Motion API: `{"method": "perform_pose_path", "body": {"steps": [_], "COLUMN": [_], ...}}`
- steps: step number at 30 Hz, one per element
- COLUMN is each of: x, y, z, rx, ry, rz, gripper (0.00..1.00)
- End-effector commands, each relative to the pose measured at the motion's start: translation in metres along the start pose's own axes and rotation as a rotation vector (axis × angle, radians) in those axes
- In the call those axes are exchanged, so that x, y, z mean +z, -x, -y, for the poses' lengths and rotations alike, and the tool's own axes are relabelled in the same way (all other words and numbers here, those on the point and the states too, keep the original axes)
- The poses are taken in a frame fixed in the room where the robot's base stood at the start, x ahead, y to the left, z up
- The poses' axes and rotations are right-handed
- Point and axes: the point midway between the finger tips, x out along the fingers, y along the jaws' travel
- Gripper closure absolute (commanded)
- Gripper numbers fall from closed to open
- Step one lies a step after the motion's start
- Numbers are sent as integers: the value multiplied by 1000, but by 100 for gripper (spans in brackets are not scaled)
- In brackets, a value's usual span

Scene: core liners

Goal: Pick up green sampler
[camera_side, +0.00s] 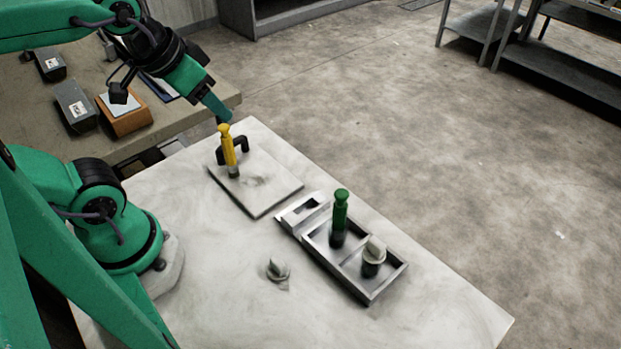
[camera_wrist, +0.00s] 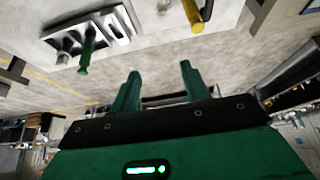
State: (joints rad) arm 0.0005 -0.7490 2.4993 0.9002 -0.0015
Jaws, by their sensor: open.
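The green sampler (camera_side: 340,212) stands upright in a compartment of the metal tray (camera_side: 366,295) on the pale table. It also shows at the upper left of the wrist view (camera_wrist: 86,50). A yellow sampler (camera_side: 228,146) stands on a square plate (camera_side: 270,196) to the left of the tray. My gripper (camera_side: 222,116) is open and empty, high behind the yellow sampler in the side view and well apart from the green one. Its two fingers also show in the wrist view (camera_wrist: 160,84).
A black bent handle (camera_side: 240,146) is beside the yellow sampler. A small grey knob-like piece (camera_side: 278,269) sits on the table. The table front is clear.

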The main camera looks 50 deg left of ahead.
Motion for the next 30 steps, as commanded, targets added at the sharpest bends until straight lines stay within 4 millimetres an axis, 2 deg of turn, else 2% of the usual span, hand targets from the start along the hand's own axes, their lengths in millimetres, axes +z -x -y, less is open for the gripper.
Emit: {"method": "perform_pose_path", "body": {"steps": [8,14,21,30], "x": [-11,-29,-51,-66], "y": [-4,-13,-32,-62], "z": [-11,-34,-73,-132], "rx": [20,43,48,9], "ry": [30,90,176,273], "rz": [41,117,228,361], "gripper": [54,54,54,54]}}
